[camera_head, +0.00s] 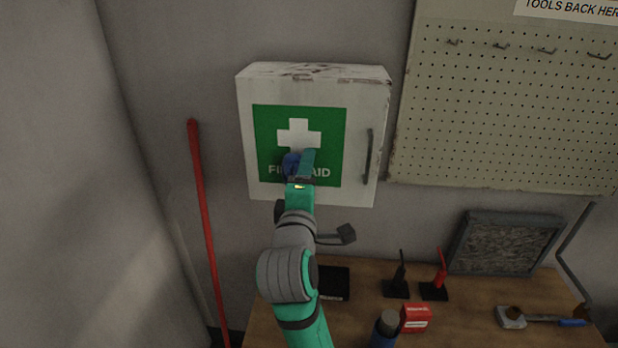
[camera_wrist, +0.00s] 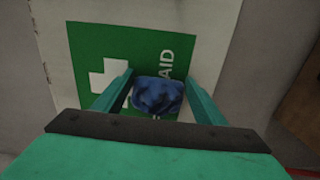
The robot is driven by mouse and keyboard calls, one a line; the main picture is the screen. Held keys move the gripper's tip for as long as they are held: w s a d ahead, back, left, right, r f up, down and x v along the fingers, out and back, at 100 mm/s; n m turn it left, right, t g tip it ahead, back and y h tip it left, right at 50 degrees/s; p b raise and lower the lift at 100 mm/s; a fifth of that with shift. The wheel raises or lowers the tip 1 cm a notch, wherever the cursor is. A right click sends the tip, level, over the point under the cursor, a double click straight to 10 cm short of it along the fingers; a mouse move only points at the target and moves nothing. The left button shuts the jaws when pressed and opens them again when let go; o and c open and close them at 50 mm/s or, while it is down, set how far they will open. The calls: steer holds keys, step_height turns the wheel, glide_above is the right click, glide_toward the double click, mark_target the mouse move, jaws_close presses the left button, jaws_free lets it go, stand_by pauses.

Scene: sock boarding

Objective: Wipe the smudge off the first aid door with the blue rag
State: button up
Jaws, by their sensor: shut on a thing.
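The first aid door (camera_head: 360,110) is the white front of a wall cabinet with a green sign and a dark handle at its right side. My gripper (camera_head: 299,161) is in front of the lower middle of the sign, over the lettering. It is shut on the blue rag (camera_head: 290,164), which is bunched between the fingers. In the wrist view the rag (camera_wrist: 158,95) lies over the sign's lettering, against or very close to the door (camera_wrist: 55,50). I cannot tell if it touches. No smudge can be made out; the gripper and rag hide part of the sign.
A pegboard (camera_head: 500,110) hangs to the right. A red pole (camera_head: 203,220) leans at left.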

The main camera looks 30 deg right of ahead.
steer(key=shift+w+a+f, duration=0.1)
steer(key=shift+w+a, duration=0.55)
steer(key=shift+a, duration=0.3)
steer(key=shift+w+a+r, duration=0.1)
steer(key=shift+w+a, duration=0.55)
steer(key=shift+a, duration=0.3)
steer(key=shift+w+a+f, duration=0.1)
steer(key=shift+w+a, duration=0.55)
steer(key=shift+a, duration=0.3)
glide_toward(279, 168)
steer(key=shift+d, duration=0.5)
steer(key=shift+v, duration=1.5)
